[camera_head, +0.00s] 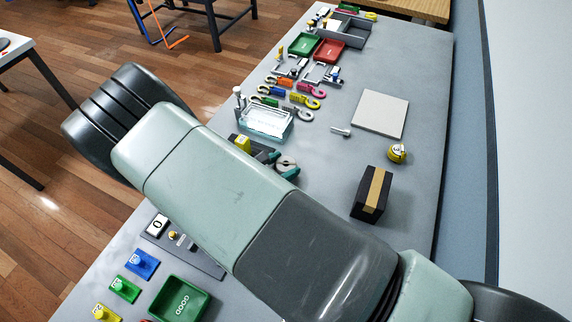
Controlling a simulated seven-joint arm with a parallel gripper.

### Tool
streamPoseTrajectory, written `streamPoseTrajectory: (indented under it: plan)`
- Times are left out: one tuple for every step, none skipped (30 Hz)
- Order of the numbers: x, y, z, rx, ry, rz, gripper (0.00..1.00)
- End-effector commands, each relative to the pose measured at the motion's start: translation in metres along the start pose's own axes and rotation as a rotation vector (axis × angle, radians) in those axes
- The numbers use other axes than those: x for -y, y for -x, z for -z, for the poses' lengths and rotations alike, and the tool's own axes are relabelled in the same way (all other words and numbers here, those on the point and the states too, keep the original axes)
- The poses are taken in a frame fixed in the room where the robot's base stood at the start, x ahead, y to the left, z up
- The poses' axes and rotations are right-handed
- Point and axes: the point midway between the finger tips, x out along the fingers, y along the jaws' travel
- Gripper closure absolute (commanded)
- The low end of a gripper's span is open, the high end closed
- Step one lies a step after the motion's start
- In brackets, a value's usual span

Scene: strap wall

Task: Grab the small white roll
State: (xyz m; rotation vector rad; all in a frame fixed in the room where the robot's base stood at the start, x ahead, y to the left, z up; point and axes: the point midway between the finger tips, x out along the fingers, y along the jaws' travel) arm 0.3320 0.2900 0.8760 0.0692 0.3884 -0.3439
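My arm covers the middle of the grey table (425,130). A black box with a tan band (372,193), a yellow tape measure (397,153) and a pale square plate (380,113) stand to the right. A clear box (264,122) and coloured hooks lie beyond. A green tray (180,300) is in front.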

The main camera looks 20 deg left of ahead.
Motion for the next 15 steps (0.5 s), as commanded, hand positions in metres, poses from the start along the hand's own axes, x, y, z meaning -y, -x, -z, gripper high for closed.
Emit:
streamPoseTrajectory:
  plan:
    - [0.0001, 0.0001, 0.0000, 0.000, 0.000, 0.000, 0.42]
    - [0.0001, 0.0002, 0.0000, 0.000, 0.000, 0.000, 0.47]
    - [0.0001, 0.0002, 0.0000, 0.000, 0.000, 0.000, 0.53]
    - [0.0001, 0.0002, 0.0000, 0.000, 0.000, 0.000, 0.57]
    - [0.0001, 0.0002, 0.0000, 0.000, 0.000, 0.000, 0.62]
    - [0.0001, 0.0002, 0.0000, 0.000, 0.000, 0.000, 0.68]
    - [0.0001, 0.0002, 0.0000, 0.000, 0.000, 0.000, 0.72]
    - [0.0001, 0.0002, -0.0001, 0.000, 0.000, 0.000, 0.72]
    - [0.0001, 0.0002, -0.0001, 0.000, 0.000, 0.000, 0.72]
    - [0.0001, 0.0002, -0.0001, 0.000, 0.000, 0.000, 0.72]
    - [0.0001, 0.0002, 0.0000, 0.000, 0.000, 0.000, 0.72]
    - [0.0001, 0.0003, -0.0001, 0.000, 0.000, 0.000, 0.72]
    - [0.0001, 0.0003, -0.0003, 0.000, 0.000, 0.000, 0.73]
    - [0.0000, 0.0005, -0.0007, 0.000, 0.000, 0.000, 0.73]
    - [0.0000, 0.0010, -0.0018, 0.000, 0.000, 0.000, 0.73]
